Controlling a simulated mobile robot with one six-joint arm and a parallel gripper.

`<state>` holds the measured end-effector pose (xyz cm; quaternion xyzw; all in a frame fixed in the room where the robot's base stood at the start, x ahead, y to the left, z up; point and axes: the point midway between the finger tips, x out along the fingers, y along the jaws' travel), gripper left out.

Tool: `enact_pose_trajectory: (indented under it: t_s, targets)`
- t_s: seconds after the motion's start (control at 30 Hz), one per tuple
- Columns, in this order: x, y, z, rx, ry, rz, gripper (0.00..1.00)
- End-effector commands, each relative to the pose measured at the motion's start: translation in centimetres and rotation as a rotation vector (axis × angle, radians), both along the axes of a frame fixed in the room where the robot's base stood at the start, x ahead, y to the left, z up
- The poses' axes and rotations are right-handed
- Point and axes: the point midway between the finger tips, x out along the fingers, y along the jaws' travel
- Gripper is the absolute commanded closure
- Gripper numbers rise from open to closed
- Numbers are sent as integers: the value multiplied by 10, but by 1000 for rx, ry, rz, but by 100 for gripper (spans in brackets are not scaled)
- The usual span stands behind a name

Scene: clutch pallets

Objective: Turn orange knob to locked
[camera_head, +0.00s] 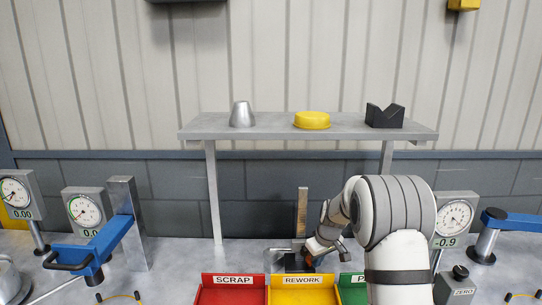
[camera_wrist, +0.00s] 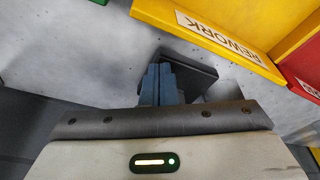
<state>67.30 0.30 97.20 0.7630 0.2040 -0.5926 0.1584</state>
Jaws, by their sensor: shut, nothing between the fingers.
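No orange knob can be made out for certain. A small orange-red patch (camera_head: 309,261) shows beside my gripper in the head view, too small and too covered to name. My gripper (camera_head: 300,256) is low over the bench, behind the REWORK bin and in front of an upright brown post (camera_head: 301,210). In the wrist view its blue-grey fingers (camera_wrist: 162,84) are together with nothing between them. They are in front of a dark square block (camera_wrist: 193,72) on the bench and hide part of it. Whether they touch it I cannot tell.
Red SCRAP (camera_head: 233,281), yellow REWORK (camera_head: 303,281) and green (camera_head: 354,281) bins stand at the front. A shelf (camera_head: 270,131) spans the back. Dial gauges (camera_head: 85,210) and a blue-armed clamp (camera_head: 90,250) are at left; another gauge (camera_head: 455,216) is at right.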

Motion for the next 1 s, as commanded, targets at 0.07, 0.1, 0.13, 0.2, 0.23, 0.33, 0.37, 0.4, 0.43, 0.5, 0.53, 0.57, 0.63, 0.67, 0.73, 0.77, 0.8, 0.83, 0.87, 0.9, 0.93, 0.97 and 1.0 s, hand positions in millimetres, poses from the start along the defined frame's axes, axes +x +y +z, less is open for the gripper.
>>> enact_pose_trajectory:
  t_s: [0.07, 0.1, 0.13, 0.2, 0.23, 0.33, 0.37, 0.4, 0.43, 0.5, 0.53, 0.57, 0.63, 0.67, 0.73, 0.77, 0.8, 0.83, 0.87, 0.9, 0.93, 0.97, 1.0]
  targets:
    - [1, 1, 0, 0, 0, 0, 100]
    - [1, 1, 0, 0, 0, 1, 100]
    - [1, 1, 0, 0, 0, 1, 100]
    - [2, 2, 0, 0, 0, 1, 100]
    - [2, 2, 0, 0, 0, 1, 100]
    - [3, 3, 0, 0, 0, 1, 100]
    - [4, 3, 0, 0, 0, 1, 100]
    - [4, 3, 0, 0, 0, 1, 100]
    - [4, 3, 0, 0, 0, 1, 100]
    - [5, 4, 0, 0, 0, 1, 100]
    - [5, 4, 0, 0, 0, 1, 100]
    - [5, 4, 0, 0, 0, 1, 100]
    - [5, 4, 0, 0, 0, 1, 100]
    - [5, 4, 0, 0, -1, 1, 100]
    - [5, 4, 0, 0, -1, 2, 100]
    - [5, 4, 0, 0, -1, 2, 100]
    - [5, 5, 0, 0, -1, 2, 100]
    - [5, 5, 0, 0, -1, 2, 100]
    - [5, 5, 0, 1, -2, 2, 100]
    - [5, 5, -1, 1, -2, 2, 100]
    - [5, 5, -1, 1, -2, 2, 100]
    - [5, 5, -1, 1, -2, 2, 100]
    - [5, 5, -1, 1, -2, 2, 100]
